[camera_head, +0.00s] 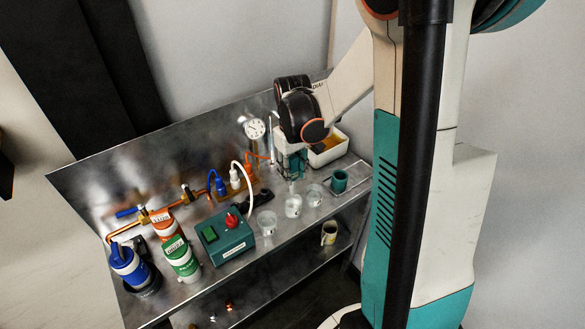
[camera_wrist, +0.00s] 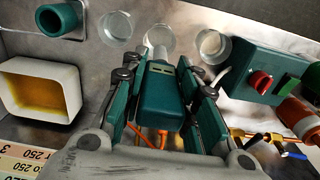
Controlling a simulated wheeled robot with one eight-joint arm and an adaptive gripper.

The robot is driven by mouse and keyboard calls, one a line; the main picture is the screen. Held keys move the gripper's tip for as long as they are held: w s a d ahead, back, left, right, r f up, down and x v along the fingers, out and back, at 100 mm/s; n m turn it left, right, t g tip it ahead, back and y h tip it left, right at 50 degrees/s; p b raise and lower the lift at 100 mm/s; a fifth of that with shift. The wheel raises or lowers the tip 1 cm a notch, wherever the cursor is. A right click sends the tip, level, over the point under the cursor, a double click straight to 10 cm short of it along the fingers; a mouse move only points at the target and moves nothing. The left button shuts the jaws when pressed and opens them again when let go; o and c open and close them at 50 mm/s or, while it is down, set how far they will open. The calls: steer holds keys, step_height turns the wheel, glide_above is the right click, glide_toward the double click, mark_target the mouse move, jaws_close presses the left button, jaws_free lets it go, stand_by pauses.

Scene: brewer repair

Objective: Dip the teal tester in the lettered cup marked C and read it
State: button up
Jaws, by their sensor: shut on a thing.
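My gripper (camera_head: 290,165) is shut on the teal tester (camera_wrist: 160,98), which sits between both fingers in the wrist view. A small dark display shows on its end, too small to read. Its pale probe points at the middle of three clear cups (camera_wrist: 160,36); I cannot tell whether the tip is inside that cup or above it. In the head view the middle cup (camera_head: 293,206) stands just below the gripper. The other cups are the left one (camera_head: 267,222) and the right one (camera_head: 314,195). The cups' letters are too small to read.
A white tub with amber contents (camera_wrist: 78,92) is close to the gripper. A teal box with a red knob (camera_head: 226,242) stands left of the cups. Several canisters and copper pipes fill the metal bench's left end.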

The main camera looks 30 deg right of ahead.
mark_target(293, 188)
steer(key=shift+f+b, duration=3.05)
steer(key=shift+f, duration=1)
steer(key=shift+r, duration=0.15)
steer(key=shift+r+p, duration=2.9)
steer(key=shift+r, duration=1.25)
